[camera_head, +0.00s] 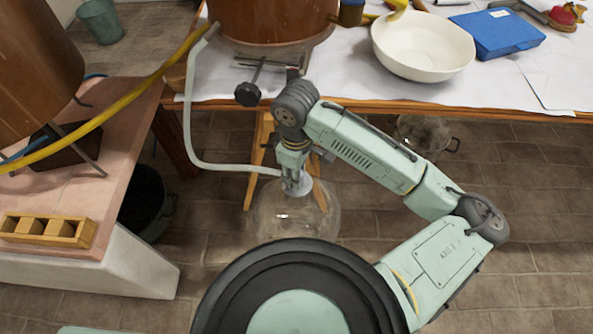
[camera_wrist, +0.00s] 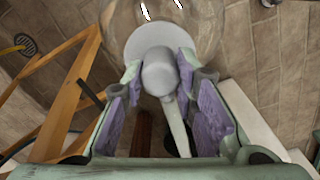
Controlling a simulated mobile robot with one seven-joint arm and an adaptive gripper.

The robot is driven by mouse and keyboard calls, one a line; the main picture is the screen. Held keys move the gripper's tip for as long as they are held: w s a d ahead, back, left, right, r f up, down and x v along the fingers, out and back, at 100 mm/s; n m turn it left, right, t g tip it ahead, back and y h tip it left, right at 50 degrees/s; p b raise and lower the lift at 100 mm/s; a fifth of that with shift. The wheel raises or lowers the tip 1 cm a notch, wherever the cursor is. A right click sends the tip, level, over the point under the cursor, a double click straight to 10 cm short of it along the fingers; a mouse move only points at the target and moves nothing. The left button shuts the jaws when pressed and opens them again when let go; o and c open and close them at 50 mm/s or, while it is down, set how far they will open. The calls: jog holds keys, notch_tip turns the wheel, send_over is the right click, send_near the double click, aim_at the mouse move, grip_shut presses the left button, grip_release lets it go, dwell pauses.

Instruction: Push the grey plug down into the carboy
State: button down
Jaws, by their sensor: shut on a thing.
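The clear glass carboy (camera_head: 268,222) stands on the tiled floor in front of the table. The grey plug (camera_head: 299,191) is at the top of the carboy, and a pale hose runs to it from the left. My gripper (camera_head: 293,177) points down over the carboy and is shut on the plug. In the wrist view the plug (camera_wrist: 158,74) sits between the purple-padded fingers of my gripper (camera_wrist: 160,68), with a round pale disc beyond it. The carboy's glass (camera_wrist: 203,22) shows behind that disc. I cannot tell how deep the plug sits in the neck.
The pale hose (camera_head: 188,120) hangs from near the copper vessel (camera_head: 270,18). A wooden stand (camera_head: 257,160) is close behind the carboy. The table (camera_head: 530,108) holds a white bowl (camera_head: 423,48) and blue case (camera_head: 497,34). Another glass vessel (camera_head: 424,133) stands beneath it. Floor on the right is clear.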

jog(key=shift+f, duration=0.2)
dwell(0.4)
jog(key=c, duration=1.2)
grip_release()
jog(key=shift+r, duration=0.15)
jog(key=shift+r+p, duration=2.85)
jog(key=shift+r, duration=0.55)
